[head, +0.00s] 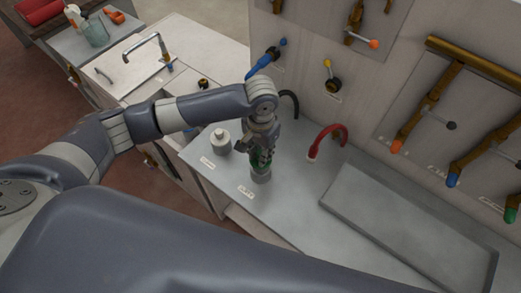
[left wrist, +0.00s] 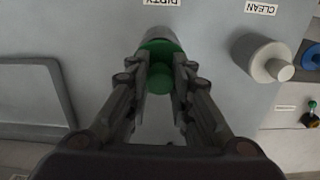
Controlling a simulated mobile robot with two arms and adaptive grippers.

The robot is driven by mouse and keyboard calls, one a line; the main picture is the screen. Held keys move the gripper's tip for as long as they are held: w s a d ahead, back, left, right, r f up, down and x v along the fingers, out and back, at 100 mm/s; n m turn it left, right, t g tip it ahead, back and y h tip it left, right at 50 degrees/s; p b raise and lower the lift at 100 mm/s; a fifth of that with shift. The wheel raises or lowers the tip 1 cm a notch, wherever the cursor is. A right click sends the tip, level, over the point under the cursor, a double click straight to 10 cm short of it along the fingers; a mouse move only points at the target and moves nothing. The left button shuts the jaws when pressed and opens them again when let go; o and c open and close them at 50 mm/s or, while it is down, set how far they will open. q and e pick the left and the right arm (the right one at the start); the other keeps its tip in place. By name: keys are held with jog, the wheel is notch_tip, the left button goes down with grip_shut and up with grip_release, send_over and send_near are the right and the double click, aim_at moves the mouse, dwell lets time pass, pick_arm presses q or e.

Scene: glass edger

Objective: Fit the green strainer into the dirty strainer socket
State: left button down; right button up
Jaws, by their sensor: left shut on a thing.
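The green strainer (head: 264,158) is between the fingers of my left gripper (head: 262,150), which is shut on it. In the left wrist view the green strainer (left wrist: 160,62) shows a round knob between the fingertips (left wrist: 165,80) and a wider green rim beyond. The grey dirty strainer socket (head: 261,176) stands upright right below the strainer, by the DIRTY label. The strainer lines up with the socket's top in both views; I cannot tell how deep it sits, as the fingers hide part of it. My right gripper is not in view.
A white strainer on the clean socket (head: 220,140) stands just left of the dirty socket. A red curved hose (head: 328,140) rises behind to the right. A shallow grey tray (head: 400,225) fills the bench's right side. The panel with valves and pipes stands behind.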

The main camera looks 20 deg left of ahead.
pick_arm(q)
jog(key=shift+f+b, duration=0.65)
jog(key=shift+f, duration=1.55)
jog(key=c, duration=1.3)
grip_release()
jog(key=shift+c, duration=0.2)
notch_tip(320, 180, up, 12)
jog(key=shift+r, duration=0.1)
